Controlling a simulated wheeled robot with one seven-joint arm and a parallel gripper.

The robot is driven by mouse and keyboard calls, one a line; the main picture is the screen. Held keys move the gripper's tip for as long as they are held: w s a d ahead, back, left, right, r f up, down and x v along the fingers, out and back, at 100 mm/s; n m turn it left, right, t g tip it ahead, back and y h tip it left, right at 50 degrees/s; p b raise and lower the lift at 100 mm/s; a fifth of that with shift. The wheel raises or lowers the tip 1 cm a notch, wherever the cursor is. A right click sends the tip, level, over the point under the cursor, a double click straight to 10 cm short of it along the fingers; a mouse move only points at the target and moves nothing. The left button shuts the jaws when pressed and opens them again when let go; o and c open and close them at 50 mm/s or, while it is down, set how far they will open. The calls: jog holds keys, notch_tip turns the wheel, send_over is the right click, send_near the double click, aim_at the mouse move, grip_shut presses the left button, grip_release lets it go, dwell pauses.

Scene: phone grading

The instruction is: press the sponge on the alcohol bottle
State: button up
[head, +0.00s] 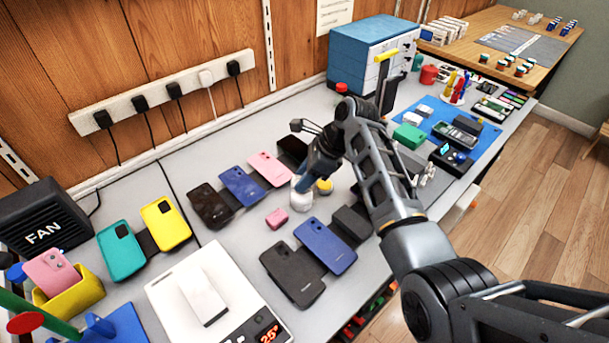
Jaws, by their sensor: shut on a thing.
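My gripper (306,177) points down at the middle of the grey table. A whitish bottle, which appears to be the alcohol bottle (300,201), stands upright directly below the fingertips. The blue piece looks to be at the bottle's top; I cannot tell whether they touch. A small yellow-topped thing (324,186) is just right of the bottle.
A pink block (277,218) lies in front of the bottle. Phones lie on dark pads around it, including a blue phone (325,246) and a pink phone (270,169). A white scale (175,310) is at the front left. A blue cabinet (365,52) stands behind.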

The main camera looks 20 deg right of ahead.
notch_tip(320, 180, up, 2)
jog(key=shift+r+p, duration=0.1)
jog(key=shift+p, duration=0.8)
jog(key=shift+r, duration=2.1)
